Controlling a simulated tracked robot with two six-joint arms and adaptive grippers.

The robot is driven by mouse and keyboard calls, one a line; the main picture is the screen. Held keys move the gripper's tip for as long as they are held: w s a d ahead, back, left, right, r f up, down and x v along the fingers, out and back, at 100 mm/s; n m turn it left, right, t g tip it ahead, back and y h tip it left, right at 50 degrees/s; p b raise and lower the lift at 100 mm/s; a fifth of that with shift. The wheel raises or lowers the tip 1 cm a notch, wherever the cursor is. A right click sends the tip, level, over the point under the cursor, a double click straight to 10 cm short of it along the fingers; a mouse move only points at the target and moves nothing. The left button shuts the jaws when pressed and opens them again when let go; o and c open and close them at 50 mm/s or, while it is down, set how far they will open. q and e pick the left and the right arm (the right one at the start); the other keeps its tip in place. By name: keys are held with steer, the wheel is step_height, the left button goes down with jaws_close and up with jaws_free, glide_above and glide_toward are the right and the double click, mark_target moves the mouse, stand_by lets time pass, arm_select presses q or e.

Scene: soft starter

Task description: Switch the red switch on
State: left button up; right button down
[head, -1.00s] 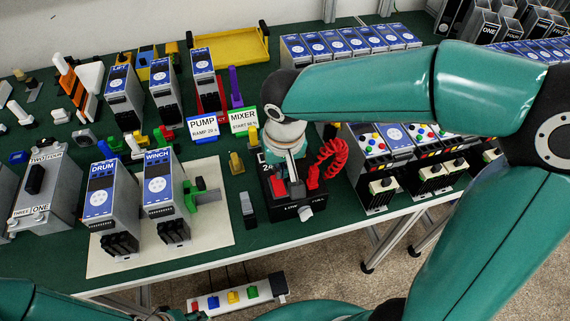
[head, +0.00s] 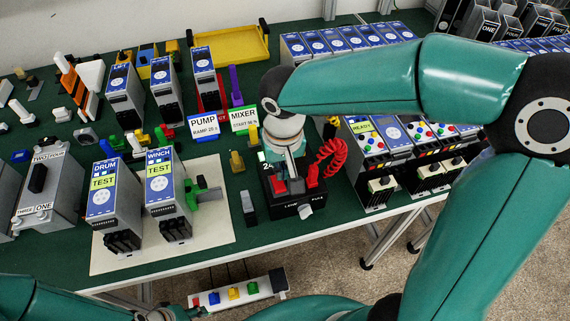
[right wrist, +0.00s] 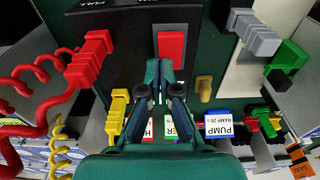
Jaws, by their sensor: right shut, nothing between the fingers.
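The black box (head: 297,212) stands near the front edge of the table, with a red switch (head: 279,184) on its top. The red switch also shows in the right wrist view (right wrist: 171,46), just beyond my fingertips; whether it is on or off I cannot tell. My right gripper (head: 291,174) points down over the box, with its fingers together and empty. In the right wrist view the fingertips (right wrist: 165,68) are at the near end of the switch; contact is not clear. My left arm crosses the bottom left, and its gripper does not show.
A red plug (head: 312,178) with a coiled red cord is right of the switch. The DRUM unit (head: 112,207) and WINCH unit (head: 168,197) stand on a pale mat (head: 215,225) to the left. PUMP and MIXER signs (head: 204,125) stand behind. Starter units (head: 370,145) are at right.

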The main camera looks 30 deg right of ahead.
steer(key=shift+s+a+r, duration=0.1)
steer(key=shift+s+r, duration=0.1)
steer(key=shift+s, duration=0.15)
steer(key=shift+w+r+p, duration=0.15)
steer(key=shift+r+p, duration=0.3)
steer(key=shift+r, duration=0.05)
steer(key=r+p, duration=0.1)
steer(key=r, duration=0.1)
steer(key=r+p, duration=0.1)
steer(key=r, duration=0.1)
steer(key=shift+w, duration=0.4)
step_height(320, 180, up, 9)
steer(key=w, duration=0.1)
steer(key=shift+w+d+f, duration=0.15)
steer(key=shift+w+d, duration=0.05)
steer(key=shift+d, duration=0.1)
